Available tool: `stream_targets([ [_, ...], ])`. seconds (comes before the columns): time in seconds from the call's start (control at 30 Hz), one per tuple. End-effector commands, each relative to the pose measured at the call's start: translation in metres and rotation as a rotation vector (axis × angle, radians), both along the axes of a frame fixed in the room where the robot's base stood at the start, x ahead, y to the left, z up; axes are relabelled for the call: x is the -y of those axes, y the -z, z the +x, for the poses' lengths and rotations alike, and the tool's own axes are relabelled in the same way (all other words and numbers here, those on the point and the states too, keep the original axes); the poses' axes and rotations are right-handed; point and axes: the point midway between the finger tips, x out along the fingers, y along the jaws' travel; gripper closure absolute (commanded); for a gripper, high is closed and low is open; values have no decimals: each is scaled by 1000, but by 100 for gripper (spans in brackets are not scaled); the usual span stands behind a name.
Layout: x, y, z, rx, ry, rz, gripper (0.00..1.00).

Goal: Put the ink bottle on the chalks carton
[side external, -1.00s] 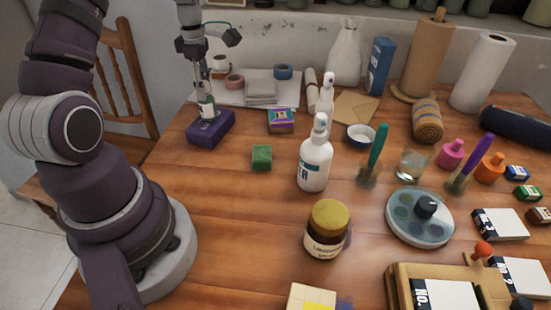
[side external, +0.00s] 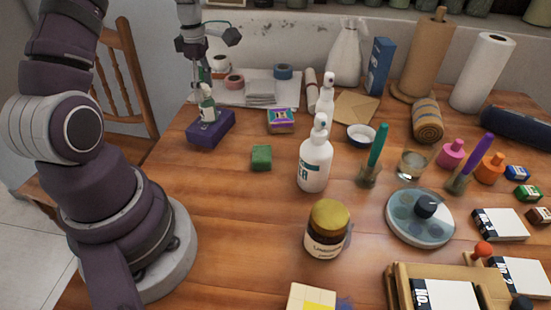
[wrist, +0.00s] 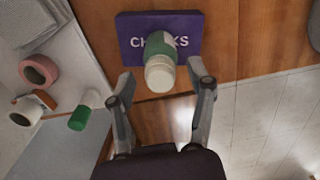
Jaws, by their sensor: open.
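The chalks carton (side external: 222,129) is a purple box at the back left of the table; its lettering shows in the wrist view (wrist: 126,40). The ink bottle (side external: 208,106), with a pale cap and a green label, stands on the carton. In the wrist view the bottle (wrist: 160,66) covers part of the lettering. My gripper (side external: 197,84) is above the bottle. In the wrist view my gripper (wrist: 162,78) is open, with one finger on each side of the bottle and visible gaps between.
A green block (side external: 261,158) and a small patterned box (side external: 281,121) lie right of the carton. A white spray bottle (side external: 315,165) stands further right. Paper sheets and tape rolls (side external: 283,72) lie behind. Bare wood lies in front of the carton.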

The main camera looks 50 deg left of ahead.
Motion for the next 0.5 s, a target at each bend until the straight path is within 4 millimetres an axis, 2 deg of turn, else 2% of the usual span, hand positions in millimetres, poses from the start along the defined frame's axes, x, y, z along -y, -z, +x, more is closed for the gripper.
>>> stream_targets([
  [0.3, -1, -81, 1, 7, 1, 6, 45],
  [0.5, 0, -109, 0, 2, 1, 2, 45],
])
